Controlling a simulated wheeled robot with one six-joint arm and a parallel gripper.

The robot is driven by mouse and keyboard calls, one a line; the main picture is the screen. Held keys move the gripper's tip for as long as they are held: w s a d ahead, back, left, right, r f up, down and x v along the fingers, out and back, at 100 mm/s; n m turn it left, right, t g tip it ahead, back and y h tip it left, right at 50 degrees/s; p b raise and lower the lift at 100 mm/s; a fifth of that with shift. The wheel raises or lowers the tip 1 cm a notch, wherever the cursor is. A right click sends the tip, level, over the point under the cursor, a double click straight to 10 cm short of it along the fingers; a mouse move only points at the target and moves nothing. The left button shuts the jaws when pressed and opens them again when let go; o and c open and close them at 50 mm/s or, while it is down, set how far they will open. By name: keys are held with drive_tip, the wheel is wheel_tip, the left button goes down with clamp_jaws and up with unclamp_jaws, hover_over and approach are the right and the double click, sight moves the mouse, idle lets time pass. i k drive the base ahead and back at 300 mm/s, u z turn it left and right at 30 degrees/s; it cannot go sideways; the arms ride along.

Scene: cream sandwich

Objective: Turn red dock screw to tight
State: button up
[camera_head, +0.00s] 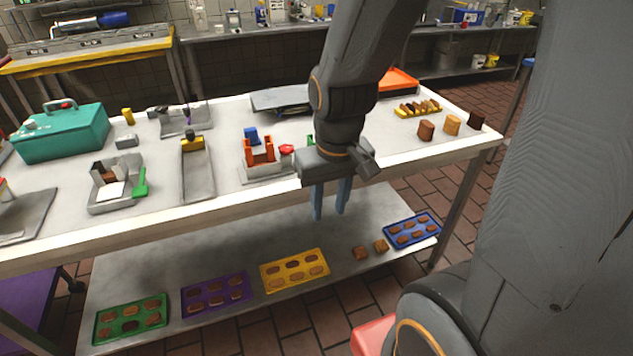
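The red dock screw (286,149) shows as a small red knob at the right side of an orange dock (259,153) on a grey base, on the tabletop. Its turn position is too small to tell. My gripper (329,213) hangs with its two blue-grey fingers pointing down in front of the table's front edge, to the right of the screw and nearer to the camera. The fingers are apart with nothing visible between them. The gripper is not touching the screw. My arm hides part of the tabletop behind it.
A teal box (60,135), a tray with a green-handled tool (140,183) and a long grey tray (198,178) stand left of the dock. Brown and tan blocks (451,124) stand at the right. Coloured trays lie on the lower shelf (240,240).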

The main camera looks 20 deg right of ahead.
sight(286, 149)
drive_tip(key=z, duration=1)
drive_tip(key=i, duration=0.35)
drive_tip(key=u, duration=1.6)
drive_tip(key=i, duration=0.5)
drive_tip(key=z, duration=0.05)
